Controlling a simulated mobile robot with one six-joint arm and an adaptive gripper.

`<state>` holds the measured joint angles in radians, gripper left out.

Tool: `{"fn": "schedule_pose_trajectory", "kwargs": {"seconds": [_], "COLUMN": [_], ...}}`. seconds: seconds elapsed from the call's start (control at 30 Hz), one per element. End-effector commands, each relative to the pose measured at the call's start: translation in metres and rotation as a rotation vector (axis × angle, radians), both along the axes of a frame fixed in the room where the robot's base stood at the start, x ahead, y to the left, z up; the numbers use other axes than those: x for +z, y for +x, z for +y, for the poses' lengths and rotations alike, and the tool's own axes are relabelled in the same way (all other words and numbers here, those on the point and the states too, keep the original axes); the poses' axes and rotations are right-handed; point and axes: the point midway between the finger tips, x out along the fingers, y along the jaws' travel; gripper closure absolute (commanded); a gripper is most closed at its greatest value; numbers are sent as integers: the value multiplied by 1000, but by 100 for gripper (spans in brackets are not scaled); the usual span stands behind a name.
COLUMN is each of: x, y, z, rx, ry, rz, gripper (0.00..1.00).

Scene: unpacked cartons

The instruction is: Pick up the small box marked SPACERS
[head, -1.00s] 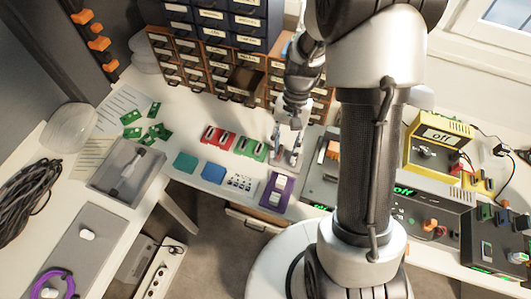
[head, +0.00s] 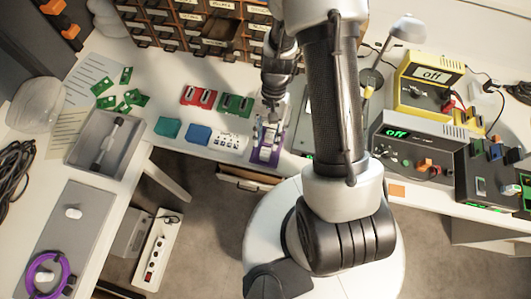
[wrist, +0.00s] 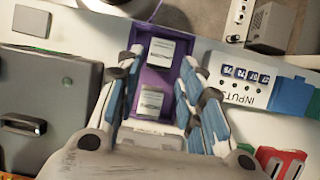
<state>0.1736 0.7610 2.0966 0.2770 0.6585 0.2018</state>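A purple tray (head: 255,158) stands near the table's front edge, left of the grey instruments. It also shows in the wrist view (wrist: 153,80), with two small pale boxes in it, a farther one (wrist: 161,52) and a nearer one (wrist: 151,100). Both have printed labels too small to read, so I cannot tell which is marked SPACERS. My gripper (head: 268,128) is over the tray. In the wrist view my gripper (wrist: 162,68) is open, its blue-and-white fingers on either side of the boxes. I see no contact with either box.
Left of the tray are a white panel with a blue end (wrist: 270,95), a teal block (head: 168,127), and red (head: 198,96) and green (head: 235,104) modules. A grey instrument (wrist: 50,105) stands close on the other side. Labelled drawers (head: 200,25) rise behind.

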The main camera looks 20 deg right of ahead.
Motion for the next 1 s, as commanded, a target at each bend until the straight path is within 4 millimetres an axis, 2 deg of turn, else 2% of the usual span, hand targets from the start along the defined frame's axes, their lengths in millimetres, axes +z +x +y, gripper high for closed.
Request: {"fn": "schedule_pose_trajectory", "kwargs": {"seconds": [0.37, 0.63, 1.0], "x": [-43, -44, -44], "y": [-20, -21, -21], "z": [13, 13, 13], "rx": [0, 0, 0], "ry": [2, 0, 1], "rz": [4, 0, 1], "gripper": [65, 66, 90]}}
